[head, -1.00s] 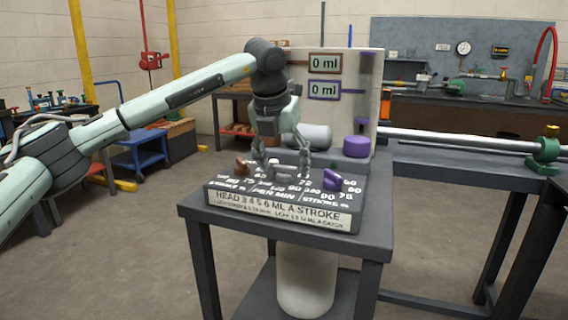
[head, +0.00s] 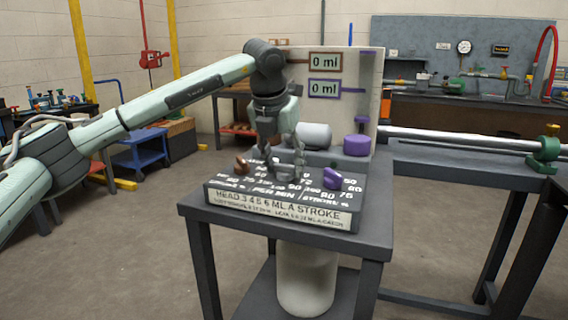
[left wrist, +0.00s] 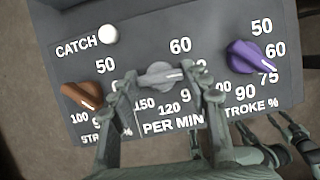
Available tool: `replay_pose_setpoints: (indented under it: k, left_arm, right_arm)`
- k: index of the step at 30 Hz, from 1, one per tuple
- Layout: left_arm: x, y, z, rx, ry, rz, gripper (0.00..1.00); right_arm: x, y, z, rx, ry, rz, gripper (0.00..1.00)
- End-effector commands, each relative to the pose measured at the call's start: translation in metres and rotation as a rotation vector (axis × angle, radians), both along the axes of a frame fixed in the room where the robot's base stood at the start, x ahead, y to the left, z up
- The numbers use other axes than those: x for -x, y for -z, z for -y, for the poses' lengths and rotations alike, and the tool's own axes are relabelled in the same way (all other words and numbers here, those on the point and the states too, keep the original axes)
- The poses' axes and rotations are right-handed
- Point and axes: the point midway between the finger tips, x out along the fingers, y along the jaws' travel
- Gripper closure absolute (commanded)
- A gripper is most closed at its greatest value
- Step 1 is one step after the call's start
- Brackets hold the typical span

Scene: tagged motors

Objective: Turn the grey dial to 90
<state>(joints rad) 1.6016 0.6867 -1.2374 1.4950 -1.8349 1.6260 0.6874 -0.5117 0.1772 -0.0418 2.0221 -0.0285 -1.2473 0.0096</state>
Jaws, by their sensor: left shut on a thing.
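The grey dial (left wrist: 160,75) is in the middle of a sloping panel (left wrist: 84,27), above the words PER MIN. My left gripper (head: 286,172) comes down on it from above. In the left wrist view its two fingertips are on either side of the dial, shut on its ends. The dial's grip lies roughly crosswise, between the fingers. The figures 60, 150, 120 and a partly hidden 9 stand around it. Dark fingers at the lower right of the left wrist view look like my right gripper (left wrist: 284,130); their opening is unclear.
A brown dial (left wrist: 82,96) is left of the grey one and a purple dial (left wrist: 250,57) right of it. A white CATCH button (left wrist: 108,34) is at upper left. Behind the panel stand a purple cylinder (head: 357,145) and a board with two 0 ml displays (head: 324,89).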

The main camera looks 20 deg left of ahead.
Motion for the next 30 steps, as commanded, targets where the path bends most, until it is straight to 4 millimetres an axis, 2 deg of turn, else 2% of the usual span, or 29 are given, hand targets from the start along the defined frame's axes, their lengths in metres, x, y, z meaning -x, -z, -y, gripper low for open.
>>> replay_pose_setpoints:
  k: [13,21,30]
  left_arm:
    - [0.0,-0.002,-0.003,0.002,0.307,-0.001,0.83]
    - [-0.001,-0.002,-0.004,0.003,0.525,0.0,0.83]
    - [-0.002,-0.002,-0.004,0.001,0.685,0.0,0.83]
  right_arm:
    - [-0.003,0.006,-0.001,-0.009,0.004,0.002,0.6]
    - [-0.001,0.034,-0.001,-0.02,0.001,-0.012,0.6]
    - [0.008,0.06,-0.001,-0.028,-0.001,-0.029,0.6]
